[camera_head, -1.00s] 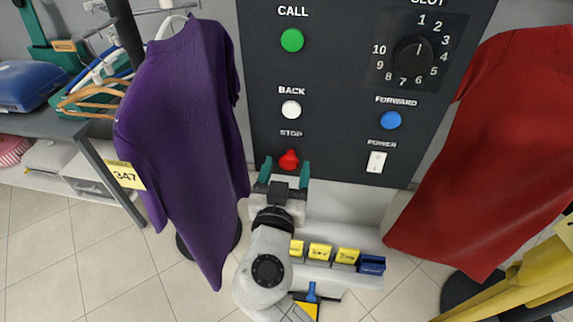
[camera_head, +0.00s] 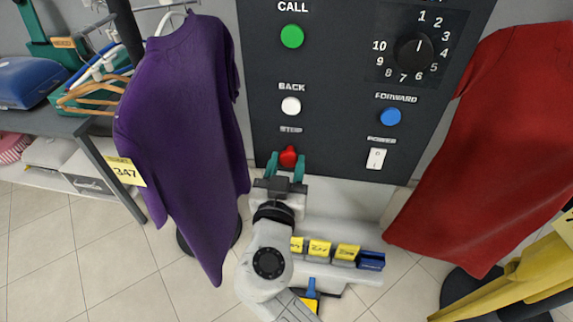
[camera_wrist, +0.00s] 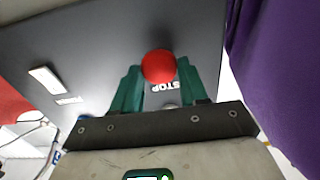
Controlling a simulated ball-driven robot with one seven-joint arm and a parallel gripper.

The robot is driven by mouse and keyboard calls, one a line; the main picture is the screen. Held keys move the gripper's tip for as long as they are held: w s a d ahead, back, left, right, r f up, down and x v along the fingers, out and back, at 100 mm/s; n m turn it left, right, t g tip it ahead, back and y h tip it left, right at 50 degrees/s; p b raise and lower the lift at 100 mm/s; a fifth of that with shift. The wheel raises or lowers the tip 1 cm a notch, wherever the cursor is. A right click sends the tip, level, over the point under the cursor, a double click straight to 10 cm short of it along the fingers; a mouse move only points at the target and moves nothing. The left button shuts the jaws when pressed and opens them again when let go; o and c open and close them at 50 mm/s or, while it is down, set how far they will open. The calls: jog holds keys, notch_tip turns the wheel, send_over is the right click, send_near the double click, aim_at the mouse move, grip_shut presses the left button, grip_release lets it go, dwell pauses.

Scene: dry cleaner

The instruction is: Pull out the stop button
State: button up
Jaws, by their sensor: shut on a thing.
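The red stop button (camera_head: 289,155) sits low on the dark control panel (camera_head: 330,100), under the STOP label. In the wrist view the red button (camera_wrist: 158,66) shows at the fingertips. My gripper (camera_head: 287,162) has its green fingers on either side of the button and is shut on it. The wrist view shows the two green fingers (camera_wrist: 157,80) flanking the button. Part of the button's base is hidden by the fingers.
A purple shirt (camera_head: 180,130) hangs close to the left and a red garment (camera_head: 490,150) hangs to the right. The panel also has a white back button (camera_head: 291,105), a blue forward button (camera_head: 390,116) and a power switch (camera_head: 376,158).

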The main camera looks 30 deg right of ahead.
grip_shut()
jog(key=shift+s+a+f, duration=0.1)
jog(key=shift+s+a+f+b, duration=0.1)
jog(key=shift+s+b, duration=0.05)
jog(key=shift+b, duration=0.4)
jog(key=shift+s+a+b, duration=0.3)
jog(key=shift+s+b, duration=0.15)
jog(key=shift+b, duration=0.05)
jog(key=o, duration=1.2)
grip_release()
jog(key=shift+r, duration=0.2)
jog(key=shift+c, duration=0.2)
jog(key=shift+s+a, duration=0.15)
jog(key=b+v, duration=0.2)
jog(key=v, duration=0.8)
jog(key=shift+s+a+b, duration=0.15)
jog(key=shift+s+b, duration=0.1)
jog(key=shift+b, duration=0.05)
